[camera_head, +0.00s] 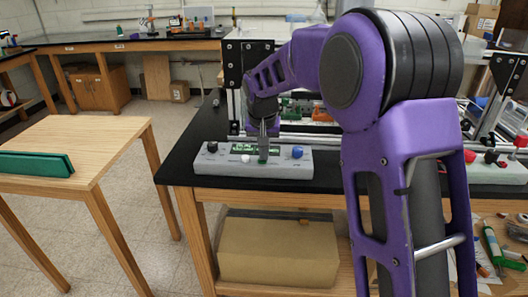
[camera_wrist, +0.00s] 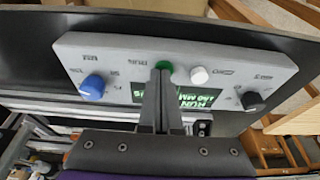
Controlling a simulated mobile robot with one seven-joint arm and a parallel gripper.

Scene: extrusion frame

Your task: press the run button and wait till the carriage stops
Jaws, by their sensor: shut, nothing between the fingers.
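A grey control box (camera_head: 212,166) lies at the front edge of the black bench. In the wrist view the box (camera_wrist: 110,48) appears upside down, with a blue knob (camera_wrist: 92,87), a white button (camera_wrist: 199,75), a black knob (camera_wrist: 252,100) and a green button (camera_wrist: 178,73). Its lit display (camera_wrist: 200,98) shows RUN and a line with MM/S. My gripper (camera_head: 263,159) is shut and empty, pointing down at the box. In the wrist view its fingertips (camera_wrist: 162,72) cover part of the green button; they appear to touch it. I cannot make out the carriage; my arm hides part of the frame.
An extrusion frame with silver rails (camera_head: 300,137) stands behind the box. A cardboard box (camera_head: 278,252) sits under the bench. A second grey box (camera_head: 497,172) lies at the right.

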